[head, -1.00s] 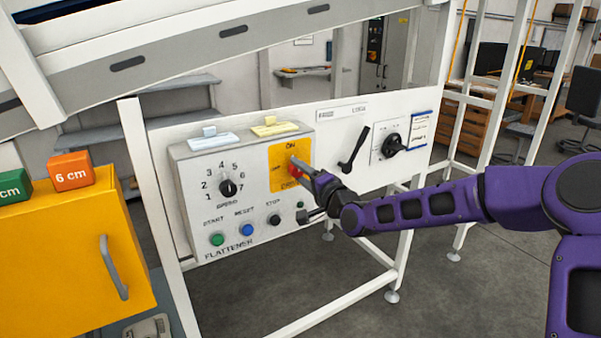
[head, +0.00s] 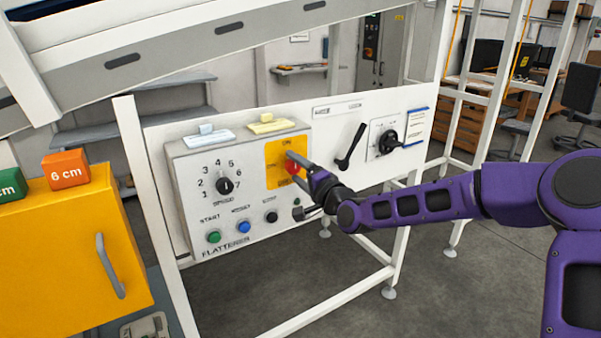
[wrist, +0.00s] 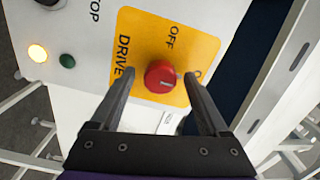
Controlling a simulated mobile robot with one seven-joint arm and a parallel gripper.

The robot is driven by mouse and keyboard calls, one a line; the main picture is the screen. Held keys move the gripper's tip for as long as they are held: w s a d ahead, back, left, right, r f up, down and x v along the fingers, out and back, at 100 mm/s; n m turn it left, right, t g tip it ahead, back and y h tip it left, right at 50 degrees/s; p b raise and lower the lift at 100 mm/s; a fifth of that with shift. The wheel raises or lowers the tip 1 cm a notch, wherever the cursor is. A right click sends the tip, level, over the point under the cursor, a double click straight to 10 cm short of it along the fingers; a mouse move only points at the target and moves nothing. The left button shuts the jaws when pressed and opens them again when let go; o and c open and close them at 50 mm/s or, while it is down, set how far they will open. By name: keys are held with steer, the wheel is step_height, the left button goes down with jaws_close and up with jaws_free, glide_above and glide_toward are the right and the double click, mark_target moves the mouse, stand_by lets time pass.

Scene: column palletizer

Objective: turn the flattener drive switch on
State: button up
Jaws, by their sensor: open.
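The flattener drive switch is a round red knob (wrist: 160,76) with a pale mark, on a yellow plate (wrist: 145,27) lettered DRIVE and OFF. Its third label is partly hidden by a finger. In the head view the red knob (head: 292,166) is partly covered by my gripper (head: 308,180), and ON shows at the plate's top. My gripper (wrist: 159,78) is open, with one finger on each side of the knob in the wrist view. I cannot tell whether the fingers touch it. The exact setting of the pale mark is hard to read.
The grey flattener box (head: 185,175) carries a black speed dial (head: 224,185) and green (head: 213,237), blue (head: 243,227) and black (head: 271,216) buttons. A black lever (head: 350,147) stands to the right. An amber lamp (wrist: 37,53) glows near the plate.

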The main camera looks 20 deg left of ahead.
steer(key=v, duration=1.7)
steer(key=shift+s+p, duration=0.2)
steer(key=shift+p, duration=0.1)
steer(key=shift+d, duration=0.1)
